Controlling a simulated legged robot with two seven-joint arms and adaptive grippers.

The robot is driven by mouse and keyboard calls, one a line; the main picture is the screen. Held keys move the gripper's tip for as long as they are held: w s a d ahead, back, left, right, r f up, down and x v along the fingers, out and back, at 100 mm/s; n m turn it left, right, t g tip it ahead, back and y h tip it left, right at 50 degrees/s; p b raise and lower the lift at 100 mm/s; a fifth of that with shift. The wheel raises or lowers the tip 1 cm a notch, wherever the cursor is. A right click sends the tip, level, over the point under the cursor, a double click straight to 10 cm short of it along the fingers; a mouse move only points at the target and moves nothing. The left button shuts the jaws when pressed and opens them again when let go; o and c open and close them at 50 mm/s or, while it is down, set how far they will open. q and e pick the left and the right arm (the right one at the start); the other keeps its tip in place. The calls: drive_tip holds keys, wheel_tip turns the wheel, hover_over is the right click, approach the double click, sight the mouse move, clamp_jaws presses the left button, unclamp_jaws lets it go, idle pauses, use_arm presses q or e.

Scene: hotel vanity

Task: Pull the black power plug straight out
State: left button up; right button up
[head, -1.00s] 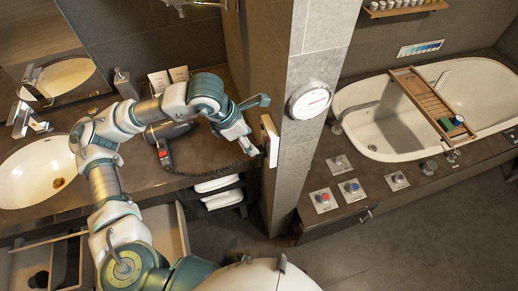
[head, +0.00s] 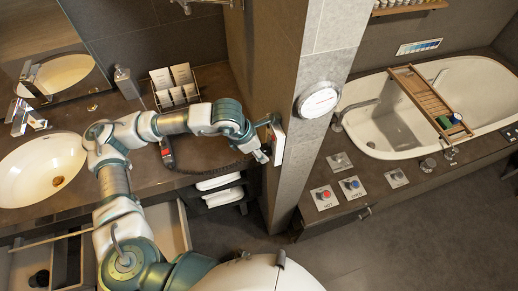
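The white outlet panel (head: 278,143) is on the side of the grey tiled pillar. My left gripper (head: 266,138) is right in front of it, with one finger high near the panel's top and the other lower down. The fingers look spread apart. The black power plug cannot be made out; the gripper covers that spot. A black coiled cord (head: 208,169) runs along the counter edge toward the panel. The hair dryer's handle (head: 167,152) shows below my arm, which hides most of its body. My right gripper is not in view.
A white sink (head: 40,168) is at the left, with a soap dispenser (head: 126,83) and a card rack (head: 174,88) behind my arm. Rolled towels (head: 220,182) lie under the counter. A round dial (head: 318,100) is on the pillar's front. A bathtub (head: 385,130) is at the right.

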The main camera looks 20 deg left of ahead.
use_arm(q)
drive_tip(key=shift+w+a, duration=0.1)
clamp_jaws()
drive_tip(key=shift+c, duration=1.6)
unclamp_jaws()
clamp_jaws()
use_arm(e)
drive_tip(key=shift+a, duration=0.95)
use_arm(q)
drive_tip(key=shift+a, duration=0.15)
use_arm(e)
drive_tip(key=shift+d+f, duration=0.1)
use_arm(q)
drive_tip(key=shift+s+a+b, duration=0.4)
drive_tip(key=shift+s+a, duration=0.35)
drive_tip(key=shift+a, duration=0.35)
drive_tip(key=shift+s+a+b, duration=0.4)
drive_tip(key=shift+s+a, duration=0.35)
drive_tip(key=shift+a, duration=0.3)
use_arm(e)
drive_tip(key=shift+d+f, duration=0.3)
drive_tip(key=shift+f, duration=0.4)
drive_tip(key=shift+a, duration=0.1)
